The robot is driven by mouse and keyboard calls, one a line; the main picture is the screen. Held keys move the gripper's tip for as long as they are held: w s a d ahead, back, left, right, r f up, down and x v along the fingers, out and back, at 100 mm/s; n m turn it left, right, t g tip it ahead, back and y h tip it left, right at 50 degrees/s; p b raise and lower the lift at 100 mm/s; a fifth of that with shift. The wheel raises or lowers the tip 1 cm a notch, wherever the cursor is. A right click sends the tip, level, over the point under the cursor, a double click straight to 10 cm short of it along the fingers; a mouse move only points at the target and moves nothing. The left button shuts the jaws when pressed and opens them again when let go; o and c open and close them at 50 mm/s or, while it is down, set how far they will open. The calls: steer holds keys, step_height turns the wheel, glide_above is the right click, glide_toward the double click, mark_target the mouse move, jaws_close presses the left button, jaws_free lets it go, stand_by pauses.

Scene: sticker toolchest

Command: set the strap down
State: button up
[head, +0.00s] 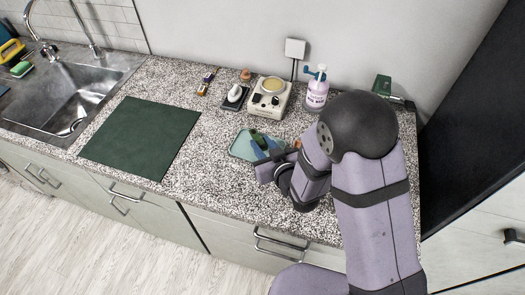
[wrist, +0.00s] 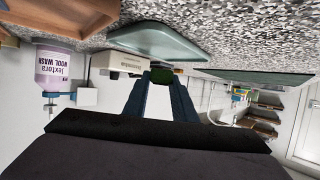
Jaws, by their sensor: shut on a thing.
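My gripper (head: 266,144) is over the right half of the counter, its blue fingers shut on a small dark green piece, which I take to be the strap (head: 257,136). In the wrist view the strap (wrist: 162,76) shows as a green end between the fingertips (wrist: 160,84). The rest of it is hidden by the fingers. In the head view it appears over the pale teal tray (head: 241,147). The tray also shows in the wrist view (wrist: 160,42), which is upside down. I cannot tell whether the strap touches the tray.
Behind the tray stand a cream device (head: 270,98), a small black-and-white item (head: 235,97) and a wool wash bottle (head: 316,92). A brown wooden thing (wrist: 70,18) is beside the tray.

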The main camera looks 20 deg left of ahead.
steer(key=shift+f+p, duration=0.3)
steer(key=shift+f, duration=1.5)
steer(key=shift+f, duration=0.15)
steer(key=o, duration=1)
steer(key=shift+o, duration=0.2)
steer(key=b+v, duration=0.1)
steer(key=v, duration=0.5)
steer(key=shift+b, duration=0.35)
steer(key=shift+s+d+r+p, duration=0.15)
steer(key=shift+r+p, duration=0.3)
steer(key=shift+p, duration=0.3)
steer(key=p+v, duration=0.2)
steer(key=p, duration=0.3)
steer(key=shift+r, duration=0.1)
steer(key=p+v, duration=0.3)
steer(key=p, duration=0.1)
steer(key=shift+s+d, duration=0.1)
steer(key=shift+s, duration=0.1)
